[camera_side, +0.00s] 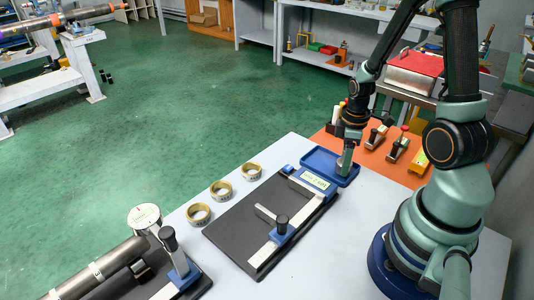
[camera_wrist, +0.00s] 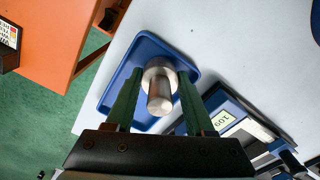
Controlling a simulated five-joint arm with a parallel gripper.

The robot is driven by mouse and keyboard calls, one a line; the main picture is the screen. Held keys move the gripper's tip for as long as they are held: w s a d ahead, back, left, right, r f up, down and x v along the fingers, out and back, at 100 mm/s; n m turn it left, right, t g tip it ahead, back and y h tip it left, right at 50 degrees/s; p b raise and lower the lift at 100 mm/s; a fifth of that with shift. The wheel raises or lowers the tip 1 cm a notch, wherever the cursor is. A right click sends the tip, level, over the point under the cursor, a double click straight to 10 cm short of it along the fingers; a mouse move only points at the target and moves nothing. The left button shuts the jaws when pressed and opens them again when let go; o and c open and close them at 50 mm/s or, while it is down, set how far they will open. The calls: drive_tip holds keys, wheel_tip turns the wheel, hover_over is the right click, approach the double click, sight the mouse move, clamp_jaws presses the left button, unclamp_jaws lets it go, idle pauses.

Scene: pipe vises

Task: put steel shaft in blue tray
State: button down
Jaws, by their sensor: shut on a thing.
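The steel shaft (camera_wrist: 159,92) is a short silver cylinder with a wider collar, seen nearly end-on between my fingers in the wrist view. My gripper (camera_wrist: 157,82) is shut on it, one green finger on each side. The blue tray (camera_wrist: 112,92) lies behind the shaft in the wrist view. In the side view, my gripper (camera_side: 345,160) is over the right part of the blue tray (camera_side: 318,154), pointing down. My fingers largely hide the shaft there. I cannot tell whether the shaft touches the tray floor.
A dark vise plate (camera_side: 232,228) with a blue clamp lies in front of the tray. Several brass rings (camera_side: 221,190) stand to its left. A long pipe (camera_side: 105,267) lies at lower left. An orange surface (camera_side: 375,160) with tools is behind the tray.

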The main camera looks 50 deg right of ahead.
drive_tip(key=shift+f, duration=0.4)
drive_tip(key=shift+f, duration=0.15)
drive_tip(key=c, duration=0.5)
unclamp_jaws()
drive_tip(key=shift+c, duration=0.2)
